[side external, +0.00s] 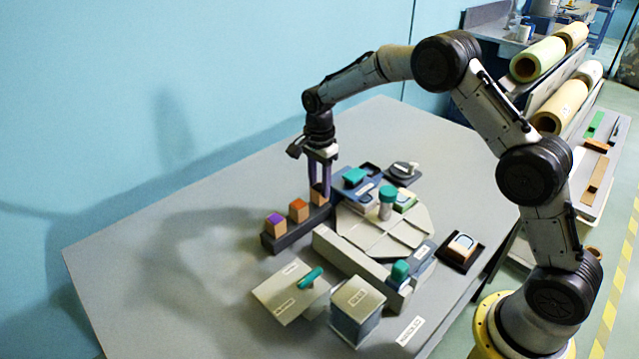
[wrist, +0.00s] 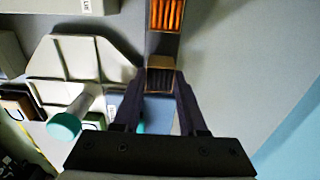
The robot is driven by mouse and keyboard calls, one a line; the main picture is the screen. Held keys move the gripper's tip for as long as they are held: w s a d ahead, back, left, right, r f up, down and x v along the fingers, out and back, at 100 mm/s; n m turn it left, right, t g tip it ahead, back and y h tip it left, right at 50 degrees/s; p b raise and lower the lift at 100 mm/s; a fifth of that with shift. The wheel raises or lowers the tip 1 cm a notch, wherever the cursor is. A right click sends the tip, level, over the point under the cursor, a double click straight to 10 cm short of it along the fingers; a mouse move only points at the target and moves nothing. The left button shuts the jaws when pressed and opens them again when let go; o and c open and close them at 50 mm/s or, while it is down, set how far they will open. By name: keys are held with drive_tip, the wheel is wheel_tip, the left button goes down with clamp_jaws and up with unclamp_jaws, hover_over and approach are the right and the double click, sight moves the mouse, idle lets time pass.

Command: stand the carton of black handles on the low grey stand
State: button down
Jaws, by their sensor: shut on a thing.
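My gripper (wrist: 160,82) is shut on a small brown carton of black handles (wrist: 160,79), with one dark finger on each side. In the side view my gripper (side external: 320,185) points down and the held carton (side external: 319,197) shows between its fingers. It is upright at the far end of a low dark grey stand (side external: 292,236). I cannot tell whether its base touches the stand. The carton of orange handles (side external: 298,210) stands beside it on that stand and also shows in the wrist view (wrist: 167,14). A carton with a purple top (side external: 275,225) stands at the near end.
A pale, many-sided tray (side external: 385,238) lies right of the stand, with a teal-capped jar (side external: 387,203) at its back. Boxes (side external: 357,310) and a teal-handled panel (side external: 290,292) stand in front. The table left of the stand is clear.

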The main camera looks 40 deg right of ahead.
drive_tip(key=shift+f, duration=0.6)
idle(0.5)
drive_tip(key=shift+c, duration=1.9)
unclamp_jaws()
